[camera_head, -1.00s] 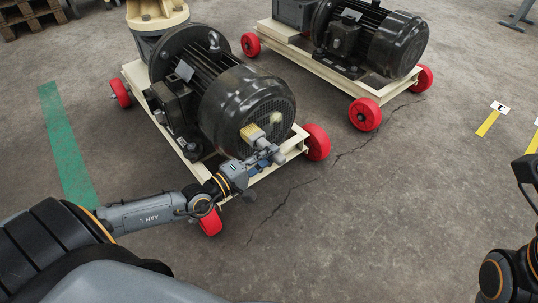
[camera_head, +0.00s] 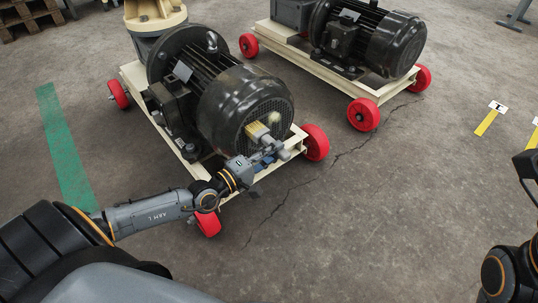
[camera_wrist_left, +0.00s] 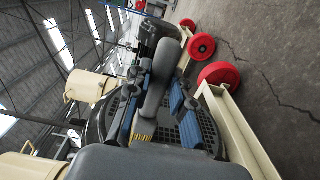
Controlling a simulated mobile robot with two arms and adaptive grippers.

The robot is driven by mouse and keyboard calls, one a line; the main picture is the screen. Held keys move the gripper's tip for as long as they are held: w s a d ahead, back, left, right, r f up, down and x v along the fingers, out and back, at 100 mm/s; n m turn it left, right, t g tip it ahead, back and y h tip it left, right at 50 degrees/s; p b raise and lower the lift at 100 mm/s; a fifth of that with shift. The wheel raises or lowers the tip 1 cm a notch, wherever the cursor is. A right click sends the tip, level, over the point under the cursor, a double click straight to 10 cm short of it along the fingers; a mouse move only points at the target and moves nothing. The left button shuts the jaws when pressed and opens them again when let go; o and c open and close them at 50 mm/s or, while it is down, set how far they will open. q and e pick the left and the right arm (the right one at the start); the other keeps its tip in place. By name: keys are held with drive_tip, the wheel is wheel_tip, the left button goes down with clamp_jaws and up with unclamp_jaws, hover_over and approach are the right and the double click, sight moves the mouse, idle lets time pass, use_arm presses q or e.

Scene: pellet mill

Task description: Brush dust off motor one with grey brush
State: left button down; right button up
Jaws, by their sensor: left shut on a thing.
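The black motor (camera_head: 232,101) under the brush sits on a cream wheeled frame, its round grille end facing me; no number on it is readable. A small pale dust patch (camera_head: 274,117) shows on the grille. My left gripper (camera_head: 268,153) is shut on the grey brush, just in front of the grille. The brush's yellow bristles (camera_head: 257,131) are at the grille, seemingly touching it. In the left wrist view, the grey handle (camera_wrist_left: 156,92) stands between the blue-padded fingers, with the bristles (camera_wrist_left: 143,137) over the grille. My right gripper is out of view.
A second black motor (camera_head: 368,38) stands on another cream frame (camera_head: 345,81) with red wheels, behind and to the right. A red wheel (camera_head: 208,222) of the near frame is close to my left forearm. Open concrete floor lies to the right, with yellow floor markings (camera_head: 487,122).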

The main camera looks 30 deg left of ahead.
use_arm(q)
drive_tip(key=shift+x, duration=0.95)
drive_tip(key=shift+a+r, duration=0.1)
drive_tip(key=c, duration=2)
unclamp_jaws()
clamp_jaws()
drive_tip(key=shift+w, duration=0.1)
drive_tip(key=shift+x, duration=1.35)
